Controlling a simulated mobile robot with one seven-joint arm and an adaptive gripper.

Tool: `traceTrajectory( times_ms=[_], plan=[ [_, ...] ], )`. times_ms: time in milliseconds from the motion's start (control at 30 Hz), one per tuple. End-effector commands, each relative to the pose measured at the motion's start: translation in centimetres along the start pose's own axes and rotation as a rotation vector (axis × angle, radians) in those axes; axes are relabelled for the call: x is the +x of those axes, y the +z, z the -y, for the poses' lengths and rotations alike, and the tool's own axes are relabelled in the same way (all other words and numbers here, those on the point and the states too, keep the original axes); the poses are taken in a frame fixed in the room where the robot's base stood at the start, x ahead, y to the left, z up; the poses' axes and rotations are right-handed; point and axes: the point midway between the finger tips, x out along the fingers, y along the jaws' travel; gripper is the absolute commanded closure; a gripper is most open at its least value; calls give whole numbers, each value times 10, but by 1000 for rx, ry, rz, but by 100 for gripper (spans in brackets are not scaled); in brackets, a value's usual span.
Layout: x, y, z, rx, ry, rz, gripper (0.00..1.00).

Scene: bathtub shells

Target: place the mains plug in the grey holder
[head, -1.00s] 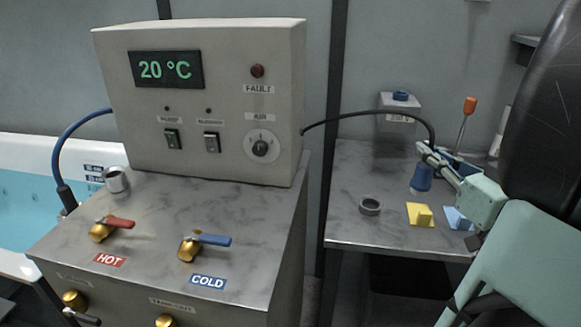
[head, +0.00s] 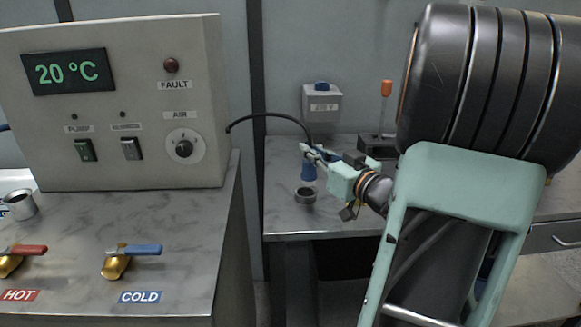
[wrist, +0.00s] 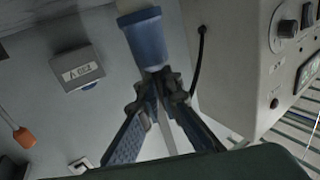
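The blue mains plug (head: 308,173) hangs upright from my gripper (head: 309,152), with its black cable running up and left to the control box. In the wrist view my fingertips (wrist: 158,82) are closed around the end of the blue plug (wrist: 147,40). The grey holder (head: 305,196) is a short open ring on the side bench. In the head view the plug's lower end appears directly above the ring. I cannot tell whether it touches or has entered it. The holder is not clearly seen in the wrist view.
A wall socket box (head: 321,104) is behind the bench, and an orange-handled tool (head: 386,90) stands to its right. The control box (head: 118,105) and its metal cabinet with HOT and COLD levers stand left, across a gap. My arm hides the bench's right part.

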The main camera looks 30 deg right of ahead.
Motion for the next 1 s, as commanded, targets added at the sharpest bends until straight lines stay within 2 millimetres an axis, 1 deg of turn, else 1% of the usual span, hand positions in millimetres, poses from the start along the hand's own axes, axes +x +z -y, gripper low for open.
traceTrajectory(
  times_ms=[167,233,300,400,667,800,833,900,967,1000],
  plan=[
    [7,9,0,0,0,0,100],
    [13,18,0,3,-1,0,100],
    [11,32,0,3,1,1,100],
    [11,44,0,2,1,0,100],
    [11,42,0,-1,0,-1,100],
    [11,47,0,0,0,-1,100],
    [11,46,0,0,0,-1,93],
    [11,46,0,0,0,-1,85],
    [11,46,0,0,0,0,79],
    [11,46,0,0,0,0,78]
  ],
)
